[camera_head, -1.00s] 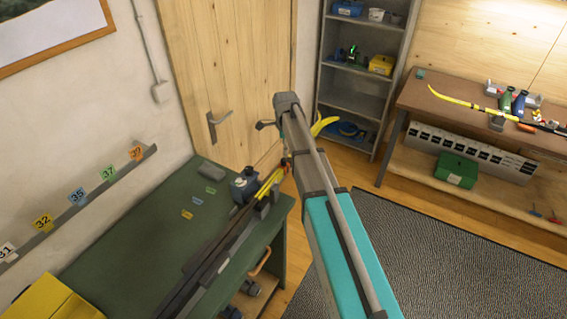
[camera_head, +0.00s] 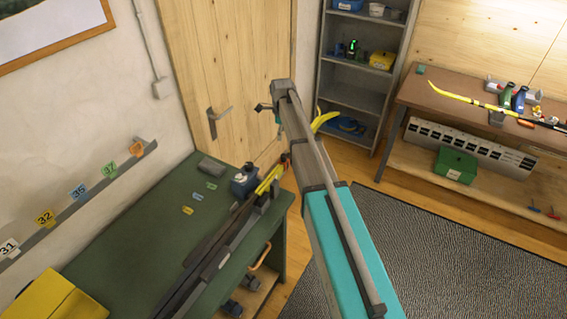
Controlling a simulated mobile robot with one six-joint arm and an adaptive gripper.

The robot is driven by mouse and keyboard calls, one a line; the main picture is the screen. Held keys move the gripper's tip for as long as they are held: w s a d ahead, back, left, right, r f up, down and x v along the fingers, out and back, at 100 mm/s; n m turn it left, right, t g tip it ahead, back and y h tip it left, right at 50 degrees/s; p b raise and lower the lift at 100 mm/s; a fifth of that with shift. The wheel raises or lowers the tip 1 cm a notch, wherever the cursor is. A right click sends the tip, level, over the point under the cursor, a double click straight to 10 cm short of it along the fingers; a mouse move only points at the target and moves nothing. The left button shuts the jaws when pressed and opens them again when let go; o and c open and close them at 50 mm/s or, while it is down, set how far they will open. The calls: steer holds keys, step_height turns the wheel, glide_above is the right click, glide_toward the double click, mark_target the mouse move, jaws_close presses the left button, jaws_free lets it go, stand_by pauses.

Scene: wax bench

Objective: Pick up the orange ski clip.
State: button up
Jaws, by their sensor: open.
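An orange tag (camera_head: 137,148) marked 39 hangs at the far right end of the wall rail, above the green bench. It is the clearest orange piece in view, but I cannot tell whether it is the ski clip. A small yellow-orange piece (camera_head: 187,210) lies flat on the green bench top (camera_head: 125,235). My gripper (camera_head: 263,107) shows small and dark at the far end of my raised arm, in front of the wooden door. It is open, with nothing seen in it, and is apart from both pieces.
Dark skis (camera_head: 215,245) with yellow tips lie along the bench's right side, beside a dark blue bottle (camera_head: 243,183). A yellow box (camera_head: 47,297) stands at lower left. A shelf (camera_head: 357,97), a workbench (camera_head: 440,97) and a dark floor mat (camera_head: 430,250) are to the right.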

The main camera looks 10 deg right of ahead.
mark_target(283, 155)
steer(key=shift+f+b, duration=3.8)
steer(key=shift+f, duration=0.2)
steer(key=shift+f, duration=0.15)
steer(key=f+b, duration=0.3)
steer(key=shift+w+d, duration=0.3)
steer(key=shift+w, duration=0.05)
steer(key=shift+f+b, duration=0.95)
steer(key=shift+b, duration=0.15)
jaws_close()
